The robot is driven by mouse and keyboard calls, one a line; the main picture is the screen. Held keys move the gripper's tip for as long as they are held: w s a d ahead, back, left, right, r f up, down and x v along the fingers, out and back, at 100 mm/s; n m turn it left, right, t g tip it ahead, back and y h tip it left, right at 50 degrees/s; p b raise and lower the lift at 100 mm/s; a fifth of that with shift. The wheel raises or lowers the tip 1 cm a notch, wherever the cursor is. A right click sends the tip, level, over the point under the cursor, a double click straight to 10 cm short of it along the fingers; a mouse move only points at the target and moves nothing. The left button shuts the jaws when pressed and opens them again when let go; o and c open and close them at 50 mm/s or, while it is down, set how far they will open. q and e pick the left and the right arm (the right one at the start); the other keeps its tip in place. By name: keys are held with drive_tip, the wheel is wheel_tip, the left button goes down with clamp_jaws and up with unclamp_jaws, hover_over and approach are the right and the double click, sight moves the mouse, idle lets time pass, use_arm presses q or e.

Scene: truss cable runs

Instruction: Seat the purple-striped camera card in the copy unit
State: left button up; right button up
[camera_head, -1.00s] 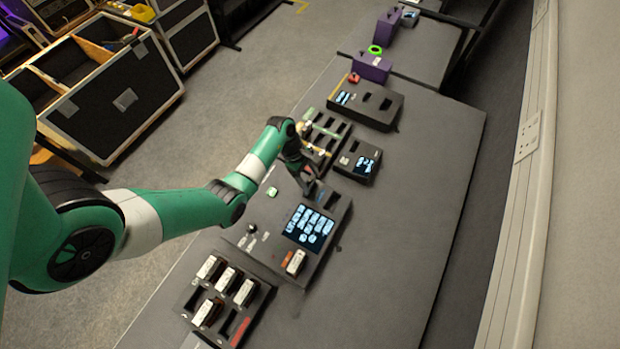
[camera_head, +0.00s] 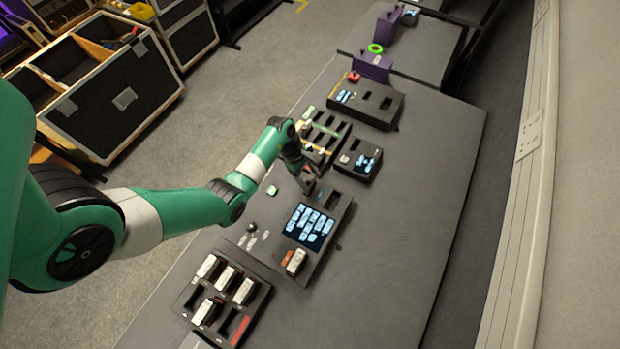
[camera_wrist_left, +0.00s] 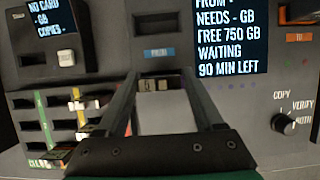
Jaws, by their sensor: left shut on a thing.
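The copy unit (camera_head: 331,238) is a dark box with a lit text screen (camera_head: 309,227). In the left wrist view its screen (camera_wrist_left: 231,36) reads "FREE 750 GB, WAITING", with an empty slot (camera_wrist_left: 157,24) above a blue label to its left. My left gripper (camera_head: 309,186) is over the unit's far end. In the left wrist view its fingers (camera_wrist_left: 158,80) are shut on a small card, whose pale end (camera_wrist_left: 153,85) shows between the tips. The tips are just below the blue label, apart from the slot. No purple stripe is visible on the card. My right gripper is out of view.
A white-topped card (camera_head: 296,262) stands in the unit's near slot, by an orange label. A card tray (camera_head: 247,318) with several cards is nearer. A slotted rack (camera_head: 329,125), a small screen unit (camera_head: 372,146) and another slotted box (camera_head: 393,105) lie beyond. The table's right side is clear.

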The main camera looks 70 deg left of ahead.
use_arm(q)
drive_tip(key=shift+f, duration=0.7)
idle(0.6)
drive_tip(key=o, duration=1.4)
wheel_tip(320, 180, up, 8)
drive_tip(key=p, duration=0.7)
drive_tip(key=shift+f+p, duration=0.15)
drive_tip(key=shift+p, duration=0.15)
drive_tip(key=shift+f, duration=0.1)
